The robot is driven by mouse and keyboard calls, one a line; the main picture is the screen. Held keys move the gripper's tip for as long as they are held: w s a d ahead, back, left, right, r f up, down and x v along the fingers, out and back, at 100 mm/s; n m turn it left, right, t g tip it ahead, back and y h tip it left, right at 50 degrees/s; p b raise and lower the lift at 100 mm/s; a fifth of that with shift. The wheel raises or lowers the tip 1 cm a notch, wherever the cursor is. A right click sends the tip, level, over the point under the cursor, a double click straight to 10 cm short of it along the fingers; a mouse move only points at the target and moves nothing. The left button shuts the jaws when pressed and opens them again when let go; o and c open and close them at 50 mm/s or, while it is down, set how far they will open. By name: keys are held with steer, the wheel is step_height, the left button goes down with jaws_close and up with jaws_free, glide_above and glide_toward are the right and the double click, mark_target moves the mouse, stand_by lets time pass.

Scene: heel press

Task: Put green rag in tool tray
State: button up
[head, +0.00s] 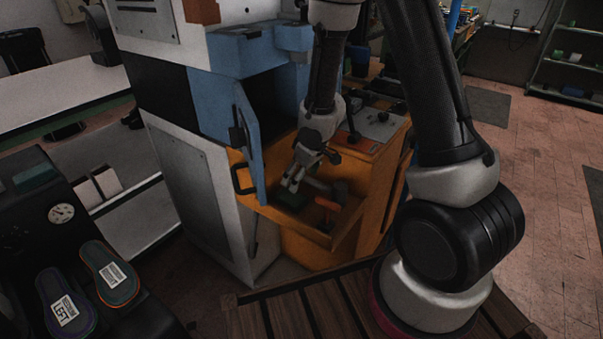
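The tool tray (343,235) is an orange open-topped tray at the front of the machine. A dark green patch, seemingly the green rag (290,201), shows low at its left, right under my gripper. My gripper (291,184) points down over the tray's left part, with its fingertips just above or at the green patch. The fingers are small and shadowed, so I cannot tell whether they hold the rag. An orange-headed tool (327,203) and a dark tool lie in the tray to the right of the gripper.
A control panel with levers (378,127) is behind the tray on the right. Two insoles (110,272) lie on a black machine at lower left. Floor is clear at right.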

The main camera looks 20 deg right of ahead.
steer(key=s+d+r+m+t+h, duration=0.1)
steer(key=s+d+r+m+h, duration=0.15)
steer(key=d+r, duration=0.55)
steer(key=s+d+r+m+t+h, duration=0.15)
steer(key=s+d+r, duration=0.3)
steer(key=r, duration=0.85)
steer(key=s+r+m+y, duration=0.1)
steer(key=s+r, duration=0.3)
steer(key=s, duration=0.5)
steer(key=s+d+r+m+g+y, duration=0.1)
steer(key=s+r, duration=0.3)
steer(key=s, duration=0.4)
steer(key=shift+s+d+r+m, duration=0.3)
steer(key=shift+s+m, duration=0.1)
steer(key=shift+m, duration=0.2)
steer(key=shift+g, duration=0.25)
